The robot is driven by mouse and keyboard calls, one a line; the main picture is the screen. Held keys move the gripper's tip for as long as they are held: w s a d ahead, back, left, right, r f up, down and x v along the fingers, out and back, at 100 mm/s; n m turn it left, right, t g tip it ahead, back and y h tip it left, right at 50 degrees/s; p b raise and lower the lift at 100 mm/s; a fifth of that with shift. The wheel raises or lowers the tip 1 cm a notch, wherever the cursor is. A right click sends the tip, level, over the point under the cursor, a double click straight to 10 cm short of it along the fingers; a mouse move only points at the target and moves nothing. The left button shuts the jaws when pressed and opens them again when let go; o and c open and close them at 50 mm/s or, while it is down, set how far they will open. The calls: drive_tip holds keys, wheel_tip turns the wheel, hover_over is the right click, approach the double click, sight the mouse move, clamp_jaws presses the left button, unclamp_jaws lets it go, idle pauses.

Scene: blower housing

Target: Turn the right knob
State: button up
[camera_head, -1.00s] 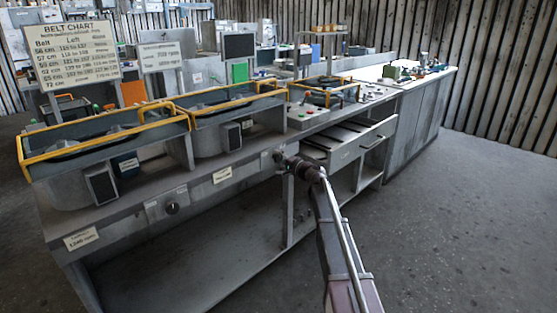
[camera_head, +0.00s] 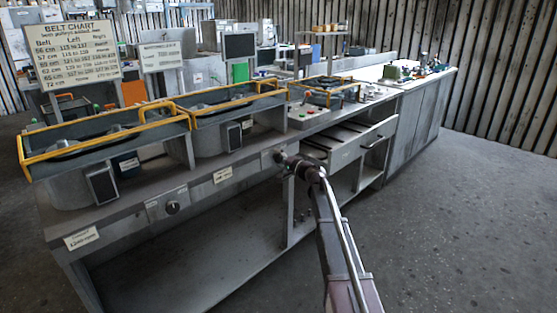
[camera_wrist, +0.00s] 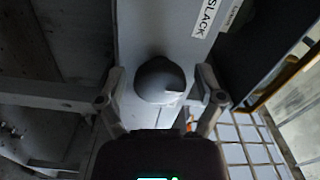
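The right knob (camera_wrist: 160,80) is a round grey knob with a raised ridge on the bench's front panel. In the wrist view it sits between the two fingers of my gripper (camera_wrist: 160,88). The fingers are apart, with a gap showing on each side of the knob, so they do not appear to grip it. In the head view my gripper (camera_head: 283,160) is at the front panel, and it largely hides the right knob (camera_head: 278,156). The left knob (camera_head: 172,207) is dark and sits further left on the same panel.
A label reading SLACK (camera_wrist: 206,16) is beside the knob. An open drawer (camera_head: 365,140) juts out right of my gripper. The floor (camera_head: 460,220) at the right is clear.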

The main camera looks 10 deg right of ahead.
drive_tip(key=shift+s+d, duration=0.1)
idle(0.3)
drive_tip(key=v, duration=1.2)
idle(0.3)
drive_tip(key=s+a+f+n+g+h, duration=0.1)
drive_tip(key=s+a+f+n+g, duration=0.2)
drive_tip(key=s+a+f+g, duration=0.4)
drive_tip(key=s+a+f+n+g+h, duration=0.1)
drive_tip(key=s+a+f+n+g, duration=0.25)
drive_tip(key=s, duration=0.65)
drive_tip(key=s+d+f+n+g+h, duration=0.1)
drive_tip(key=s+f+h, duration=0.15)
drive_tip(key=s, duration=0.35)
drive_tip(key=s+d+f+g+h+p, duration=0.1)
drive_tip(key=s+f+g+h, duration=0.15)
drive_tip(key=s, duration=0.35)
drive_tip(key=s+d+f+n+g+h, duration=0.1)
drive_tip(key=s+f+h, duration=0.1)
drive_tip(key=s+h, duration=0.35)
wheel_tip(320, 180, up, 25)
drive_tip(key=y+p, duration=0.2)
drive_tip(key=p, duration=2.3)
drive_tip(key=shift+s+d+r+p, duration=0.2)
drive_tip(key=shift+s+p, duration=0.1)
drive_tip(key=shift+s, duration=0.2)
